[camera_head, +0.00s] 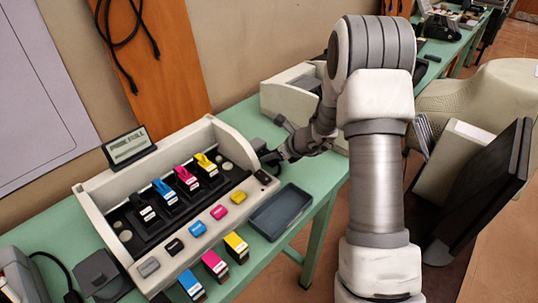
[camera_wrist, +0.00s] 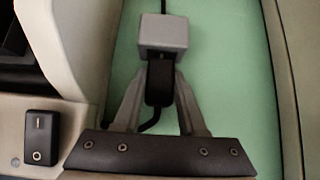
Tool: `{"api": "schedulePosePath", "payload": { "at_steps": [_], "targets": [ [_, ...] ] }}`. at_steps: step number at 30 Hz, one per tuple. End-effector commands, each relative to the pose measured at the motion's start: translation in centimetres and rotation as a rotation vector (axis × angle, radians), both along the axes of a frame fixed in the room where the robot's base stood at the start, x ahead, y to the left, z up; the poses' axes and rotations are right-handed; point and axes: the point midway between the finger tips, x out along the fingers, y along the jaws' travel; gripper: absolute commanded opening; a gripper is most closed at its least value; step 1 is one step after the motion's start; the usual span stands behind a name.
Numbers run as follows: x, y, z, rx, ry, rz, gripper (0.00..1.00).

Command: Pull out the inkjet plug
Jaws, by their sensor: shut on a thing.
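The black plug (camera_wrist: 160,84) is between the fingertips of my gripper (camera_wrist: 159,92), which is shut on it. The plug's upper end meets a grey block (camera_wrist: 163,33) on the green table, with no visible gap; how deep it sits inside cannot be told. A thin black cable curves from below the plug to the left, towards the inkjet unit. In the head view my gripper (camera_head: 277,153) is at the right end of the white inkjet unit (camera_head: 90,205); the plug cannot be made out there.
The unit's black rocker switch (camera_wrist: 40,136) is left of my gripper. Another cable (camera_wrist: 163,7) runs up from the block. The unit holds several coloured cartridges; more lie in front, beside a dark tray (camera_head: 281,211). A beige box (camera_head: 285,97) stands behind my gripper on the green table (camera_head: 327,172).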

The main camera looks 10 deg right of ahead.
Motion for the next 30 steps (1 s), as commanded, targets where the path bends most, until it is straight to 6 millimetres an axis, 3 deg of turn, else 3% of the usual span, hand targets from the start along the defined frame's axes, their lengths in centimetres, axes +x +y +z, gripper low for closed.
{"api": "schedulePosePath", "payload": {
  "at_steps": [5, 13, 14, 18, 30],
  "targets": [
    [-2.0, -1.5, -0.3, -0.001, 0.001, -0.003, 0.0],
    [-2.3, -1.7, -0.1, -0.003, 0.003, -0.001, 0.0],
    [-2.3, -1.7, -0.1, -0.003, 0.003, -0.001, 0.43],
    [-2.2, -1.7, -0.1, -0.002, 0.002, -0.001, 0.69],
    [-2.5, -1.9, 0.5, -0.002, 0.0, -0.001, 0.7]
  ]
}}
